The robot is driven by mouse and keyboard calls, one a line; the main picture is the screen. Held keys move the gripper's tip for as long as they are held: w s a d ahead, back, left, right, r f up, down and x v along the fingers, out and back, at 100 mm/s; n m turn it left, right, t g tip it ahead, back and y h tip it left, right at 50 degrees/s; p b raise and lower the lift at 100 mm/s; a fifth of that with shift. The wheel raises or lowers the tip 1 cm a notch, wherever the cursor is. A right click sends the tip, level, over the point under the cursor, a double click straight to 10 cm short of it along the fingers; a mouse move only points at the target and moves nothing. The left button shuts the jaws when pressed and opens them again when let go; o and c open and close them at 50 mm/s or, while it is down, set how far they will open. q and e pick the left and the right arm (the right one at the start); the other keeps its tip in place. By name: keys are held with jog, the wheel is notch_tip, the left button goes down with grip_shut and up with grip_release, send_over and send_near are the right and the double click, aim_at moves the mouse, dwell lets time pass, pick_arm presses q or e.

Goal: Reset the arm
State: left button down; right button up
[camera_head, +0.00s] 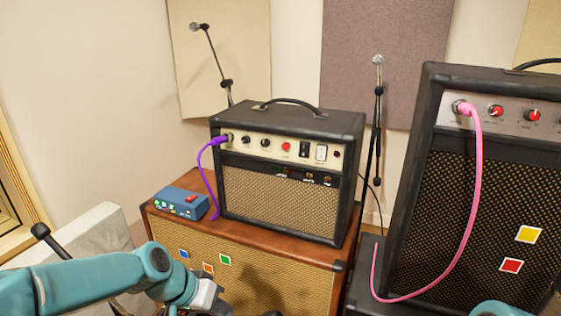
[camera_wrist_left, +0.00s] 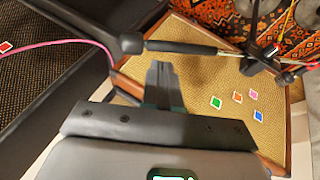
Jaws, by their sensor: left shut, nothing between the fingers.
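My left arm comes in from the left in the head view, with its teal links low in the picture. My left gripper (camera_head: 215,302) is at the bottom edge, in front of the lower speaker cabinet (camera_head: 292,256). In the left wrist view its fingers (camera_wrist_left: 161,82) are together and empty, with the cabinet's woven front behind them. Of my right arm, only a teal piece shows at the bottom right edge of the head view; its gripper is out of the picture.
A small amp (camera_head: 281,195) and a blue pedal (camera_head: 181,203) stand on the cabinet. A purple cable (camera_head: 208,177) is plugged into this amp. A pink cable (camera_head: 476,190) hangs from the large amp (camera_head: 425,160) at right. A microphone stand (camera_wrist_left: 190,48) crosses the wrist view near the fingers.

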pick_arm(q)
jog(key=s+f+n+g+y, duration=0.15)
jog(key=s+f, duration=0.25)
jog(key=f, duration=1)
jog(key=s+d+f+n+g, duration=0.2)
jog(key=s+f+n, duration=0.1)
jog(key=s+f, duration=1.3)
notch_tip(320, 180, up, 16)
jog(key=p, duration=1.4)
jog(key=shift+s+t, duration=0.35)
jog(key=shift+s, duration=0.05)
jog(key=shift+f, duration=0.15)
